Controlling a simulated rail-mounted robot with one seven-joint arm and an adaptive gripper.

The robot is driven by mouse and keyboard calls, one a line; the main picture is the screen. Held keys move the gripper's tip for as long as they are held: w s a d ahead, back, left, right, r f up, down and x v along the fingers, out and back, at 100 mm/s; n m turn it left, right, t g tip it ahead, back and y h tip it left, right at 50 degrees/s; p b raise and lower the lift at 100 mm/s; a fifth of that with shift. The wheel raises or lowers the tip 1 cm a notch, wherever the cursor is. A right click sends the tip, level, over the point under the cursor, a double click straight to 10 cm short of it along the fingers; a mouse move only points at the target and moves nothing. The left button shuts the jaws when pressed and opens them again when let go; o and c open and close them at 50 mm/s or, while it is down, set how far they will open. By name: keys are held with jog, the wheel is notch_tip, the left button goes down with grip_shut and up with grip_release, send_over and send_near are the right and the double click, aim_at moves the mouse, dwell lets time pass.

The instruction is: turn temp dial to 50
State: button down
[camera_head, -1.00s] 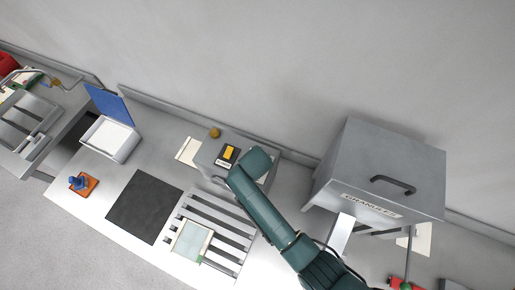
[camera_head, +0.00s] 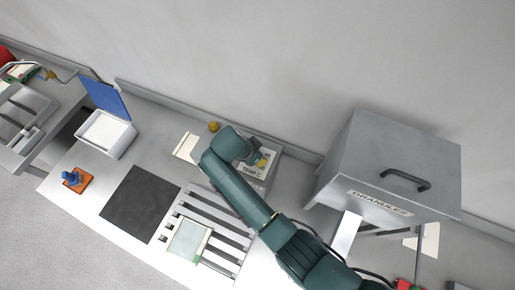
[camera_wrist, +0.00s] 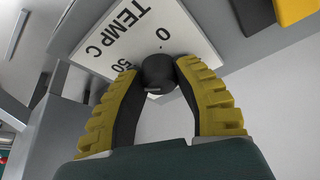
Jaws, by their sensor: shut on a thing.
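The temp dial is a black round knob (camera_wrist: 158,72) on a white panel marked "TEMP C" (camera_wrist: 118,28) in the wrist view. A "0" and a "50" are printed beside the knob. My gripper (camera_wrist: 157,80), with ridged yellow pads, is shut on the knob, one finger on each side. A small pale mark shows on the knob's near side; I cannot tell which number it points to. In the head view, the "TEMP C" panel (camera_head: 251,170) is on the grey control box, and my wrist covers the knob.
A yellow block (camera_wrist: 295,10) stands close to the panel at the wrist view's upper right. In the head view, a grey granules hopper (camera_head: 385,170) is to the right. A slatted rack (camera_head: 213,222), dark mat (camera_head: 140,204) and open white box with blue lid (camera_head: 107,134) are to the left.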

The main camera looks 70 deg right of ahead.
jog(key=shift+f+m+y, duration=0.15)
jog(key=shift+m+y, duration=0.15)
jog(key=shift+m, duration=0.3)
jog(key=c, duration=0.7)
grip_release()
jog(key=shift+a, duration=0.1)
jog(key=v, duration=1.2)
jog(key=shift+w, duration=0.2)
